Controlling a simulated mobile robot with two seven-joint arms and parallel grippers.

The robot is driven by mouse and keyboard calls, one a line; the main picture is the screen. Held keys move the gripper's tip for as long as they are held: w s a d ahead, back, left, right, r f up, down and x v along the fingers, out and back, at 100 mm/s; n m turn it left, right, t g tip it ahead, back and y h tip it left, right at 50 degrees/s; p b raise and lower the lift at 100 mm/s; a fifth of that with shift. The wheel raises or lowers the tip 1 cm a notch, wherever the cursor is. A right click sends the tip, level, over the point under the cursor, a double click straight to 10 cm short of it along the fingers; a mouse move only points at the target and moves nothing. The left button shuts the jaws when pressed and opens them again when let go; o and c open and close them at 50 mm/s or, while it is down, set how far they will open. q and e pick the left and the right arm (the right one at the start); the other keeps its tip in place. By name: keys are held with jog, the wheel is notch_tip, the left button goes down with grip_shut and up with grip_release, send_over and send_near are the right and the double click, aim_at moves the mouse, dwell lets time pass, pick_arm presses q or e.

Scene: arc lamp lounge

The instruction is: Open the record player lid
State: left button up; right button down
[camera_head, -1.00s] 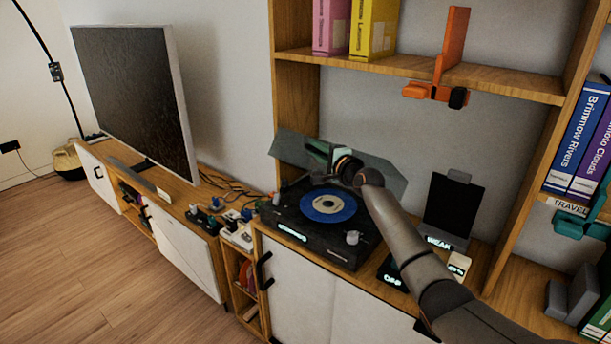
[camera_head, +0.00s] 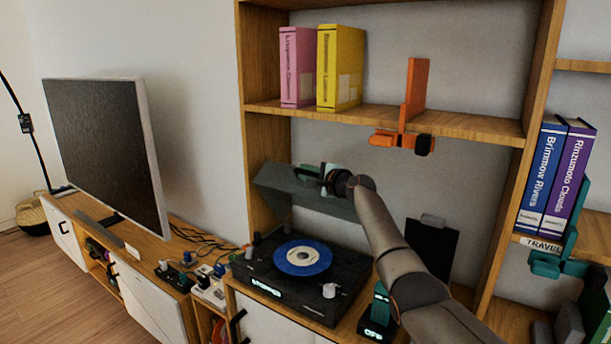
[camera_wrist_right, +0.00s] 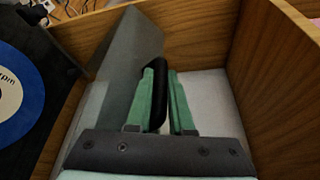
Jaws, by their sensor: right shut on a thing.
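The record player (camera_head: 288,278) sits on the cabinet top with a blue record (camera_head: 302,257) on its platter. Its translucent grey lid (camera_head: 285,184) stands raised behind the platter, tilted back towards the wall. My right gripper (camera_head: 318,172) is at the lid's upper edge. In the right wrist view, the green fingers (camera_wrist_right: 167,100) are shut on the dark lid handle (camera_wrist_right: 157,90), one on each side, and the lid panel (camera_wrist_right: 132,60) shows beside them. My left gripper is not in view.
Above is a shelf (camera_head: 460,122) with a pink binder (camera_head: 298,66), a yellow binder (camera_head: 340,66) and an orange bracket (camera_head: 402,138). A dark panel (camera_head: 432,248) stands right of the player. A television (camera_head: 105,150) stands at left.

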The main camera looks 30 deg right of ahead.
jog(key=shift+d+r, duration=0.1)
jog(key=c, duration=1.1)
grip_release()
jog(key=shift+s+p, duration=0.3)
jog(key=shift+s, duration=0.55)
jog(key=shift+s+r, duration=0.25)
jog(key=shift+s, duration=1.55)
jog(key=shift+s+r, duration=0.25)
jog(key=shift+s, duration=1.5)
jog(key=shift+s+r, duration=0.25)
jog(key=shift+s, duration=1.55)
